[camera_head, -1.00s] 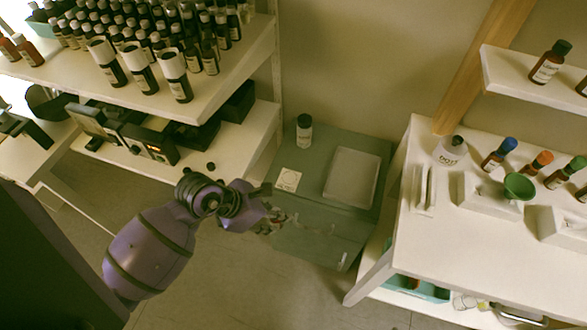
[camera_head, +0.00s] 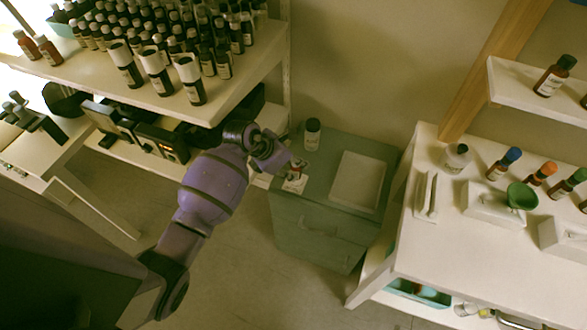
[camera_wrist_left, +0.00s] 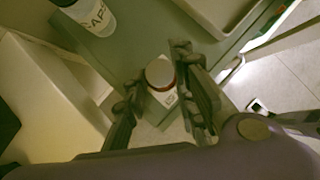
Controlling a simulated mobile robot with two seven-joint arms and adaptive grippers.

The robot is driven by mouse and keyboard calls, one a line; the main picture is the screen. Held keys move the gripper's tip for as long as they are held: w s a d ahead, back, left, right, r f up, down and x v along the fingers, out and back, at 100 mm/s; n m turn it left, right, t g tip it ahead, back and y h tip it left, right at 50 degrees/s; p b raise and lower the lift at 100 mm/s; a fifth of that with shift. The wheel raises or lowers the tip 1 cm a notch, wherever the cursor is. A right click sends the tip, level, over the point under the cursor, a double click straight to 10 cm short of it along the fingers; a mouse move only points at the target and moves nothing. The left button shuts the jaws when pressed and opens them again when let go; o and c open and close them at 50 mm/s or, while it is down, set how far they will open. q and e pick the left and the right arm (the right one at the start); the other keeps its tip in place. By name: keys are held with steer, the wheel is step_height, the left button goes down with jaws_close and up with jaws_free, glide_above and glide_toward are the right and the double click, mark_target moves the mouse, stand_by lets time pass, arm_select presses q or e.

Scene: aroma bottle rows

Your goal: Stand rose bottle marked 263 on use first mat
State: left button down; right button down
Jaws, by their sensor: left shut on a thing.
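My left gripper (camera_head: 292,166) is over the left part of the green cabinet top, at the small white mat (camera_head: 293,186). In the left wrist view, the left gripper (camera_wrist_left: 163,88) is shut on a small bottle (camera_wrist_left: 160,72), seen from above with a pale round cap and a reddish rim. The fingers hide most of the bottle, and its number cannot be read. A white patch with a dark mark shows just below it. I cannot tell whether the bottle touches the mat. My right gripper is not in view.
A pale tray (camera_head: 357,181) lies right of the mat. A shelf crowded with bottles (camera_head: 185,105) is at left, a white bench (camera_head: 440,250) at right.

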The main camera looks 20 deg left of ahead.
mark_target(294, 170)
arm_select(q)
steer(key=shift+w+d, duration=0.1)
steer(key=shift+w, duration=0.4)
step_height(294, 170, down, 3)
steer(key=shift+f, duration=0.2)
steer(key=shift+s, duration=0.1)
steer(key=shift+f, duration=0.15)
steer(key=c, duration=1.4)
jaws_free()
steer(key=shift+c, duration=0.2)
